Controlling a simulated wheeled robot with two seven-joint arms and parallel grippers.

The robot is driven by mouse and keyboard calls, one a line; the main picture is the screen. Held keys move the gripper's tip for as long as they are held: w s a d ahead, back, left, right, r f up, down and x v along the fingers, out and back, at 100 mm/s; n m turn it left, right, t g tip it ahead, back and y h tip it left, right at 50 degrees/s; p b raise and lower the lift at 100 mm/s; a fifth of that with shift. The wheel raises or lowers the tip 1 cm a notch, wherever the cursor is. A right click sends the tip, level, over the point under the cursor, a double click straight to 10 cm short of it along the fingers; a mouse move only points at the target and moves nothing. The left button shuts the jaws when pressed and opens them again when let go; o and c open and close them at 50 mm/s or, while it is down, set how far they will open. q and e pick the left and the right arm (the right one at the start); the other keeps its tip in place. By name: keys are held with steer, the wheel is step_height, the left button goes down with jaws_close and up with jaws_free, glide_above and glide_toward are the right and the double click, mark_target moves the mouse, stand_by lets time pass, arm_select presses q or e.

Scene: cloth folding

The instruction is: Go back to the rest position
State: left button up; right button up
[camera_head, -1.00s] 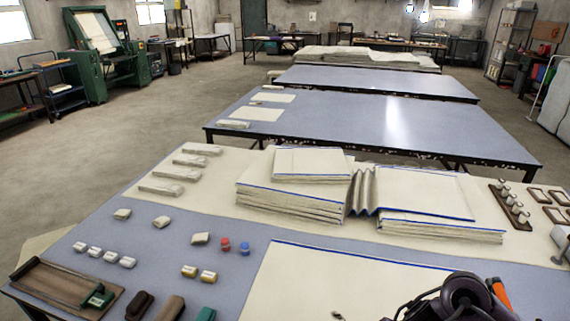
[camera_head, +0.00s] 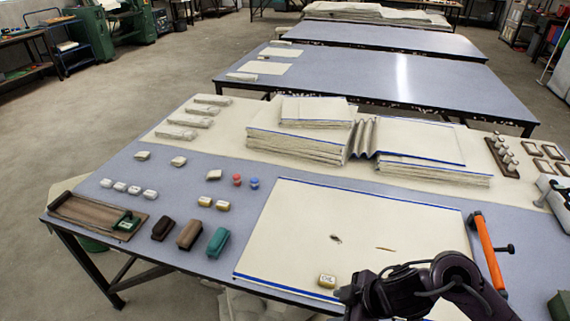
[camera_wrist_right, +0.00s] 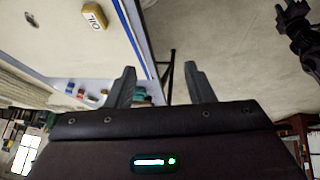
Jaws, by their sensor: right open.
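My right gripper (camera_wrist_right: 158,85) shows in the right wrist view with its two grey fingers apart and nothing between them. In the head view my dark right arm (camera_head: 440,285) comes in from the bottom right, over the front right part of the cream cloth sheet. The gripper end is near the table's front edge, by a small block marked OIL (camera_head: 327,281). The block also shows in the right wrist view (camera_wrist_right: 94,17). A dark jointed part (camera_wrist_right: 300,30) at that view's upper right looks like my left arm; its jaws cannot be made out. The head view shows no left gripper.
The blue-edged cream cloth sheet (camera_head: 320,220) lies flat at the front of the table, with two small marks on it. Stacks of folded cloth (camera_head: 300,135) stand behind it. An orange-handled tool (camera_head: 487,250) lies to the right. Brown and green blocks (camera_head: 189,234) sit at left.

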steer(key=w+a+r+m+t, duration=0.1)
steer(key=a+r+m+t, duration=0.1)
steer(key=a+t, duration=0.15)
steer(key=s+d+m+g+h, duration=0.4)
steer(key=s+d+m+h, duration=0.1)
steer(key=s+d+m, duration=0.55)
step_height(320, 180, down, 30)
steer(key=s+r, duration=0.1)
steer(key=s+d+f+g, duration=0.1)
steer(key=s+d+f, duration=0.1)
steer(key=s+f, duration=0.7)
steer(key=s+d+f+g, duration=0.1)
steer(key=s+d+f, duration=0.1)
steer(key=s+f, duration=0.8)
steer(key=shift+s+d+f, duration=0.2)
steer(key=shift+s+f, duration=0.1)
steer(key=shift+s, duration=0.3)
